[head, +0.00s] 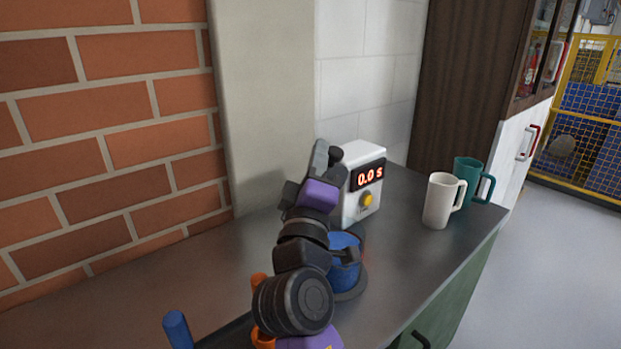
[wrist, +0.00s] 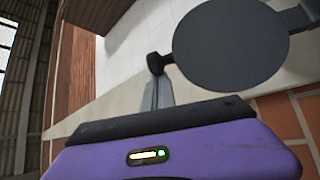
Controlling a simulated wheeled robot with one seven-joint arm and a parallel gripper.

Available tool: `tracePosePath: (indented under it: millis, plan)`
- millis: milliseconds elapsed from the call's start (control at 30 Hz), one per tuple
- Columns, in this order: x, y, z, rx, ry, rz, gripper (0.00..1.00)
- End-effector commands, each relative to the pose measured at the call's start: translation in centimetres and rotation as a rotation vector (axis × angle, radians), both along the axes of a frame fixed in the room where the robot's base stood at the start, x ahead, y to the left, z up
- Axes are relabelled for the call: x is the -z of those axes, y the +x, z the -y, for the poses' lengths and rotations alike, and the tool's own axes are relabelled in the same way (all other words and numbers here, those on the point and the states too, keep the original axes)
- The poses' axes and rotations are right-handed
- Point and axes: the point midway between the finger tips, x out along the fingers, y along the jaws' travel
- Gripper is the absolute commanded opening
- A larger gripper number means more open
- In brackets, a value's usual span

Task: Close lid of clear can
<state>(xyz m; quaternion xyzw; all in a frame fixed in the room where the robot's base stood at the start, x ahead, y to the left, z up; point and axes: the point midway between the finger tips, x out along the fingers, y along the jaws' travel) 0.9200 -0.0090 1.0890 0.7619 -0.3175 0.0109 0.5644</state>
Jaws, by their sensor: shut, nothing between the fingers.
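My gripper (head: 323,155) points upward in front of the timer box, its fingers together and empty. In the wrist view the closed fingers (wrist: 157,78) show beyond the purple housing. A dark round disc (wrist: 230,45), which looks like a lid, fills the upper right of that view. A small knob at its edge is close to the fingertips; I cannot tell if they touch. In the head view a blue can (head: 345,270) stands on the counter behind my arm, partly hidden, with dark round parts around it. No clearly transparent can is visible.
A white timer box (head: 363,185) reading 0.0 s stands beside my gripper. A cream mug (head: 437,203) and a teal mug (head: 467,172) stand at the right on the counter (head: 412,255). An orange piece (head: 258,281) and a blue cylinder (head: 177,329) are at front left. A brick wall (head: 110,130) rises at left.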

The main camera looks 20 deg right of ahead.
Motion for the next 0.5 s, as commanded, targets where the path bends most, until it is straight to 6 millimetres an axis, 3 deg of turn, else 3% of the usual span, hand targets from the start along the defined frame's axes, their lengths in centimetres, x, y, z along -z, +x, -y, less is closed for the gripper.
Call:
tracePosePath:
  millis: [33,500]
  plan:
    - [1.2,-0.4,0.2,0.003,0.008,0.026,0.00]
    - [2.8,-3.5,1.2,0.001,0.082,0.258,0.00]
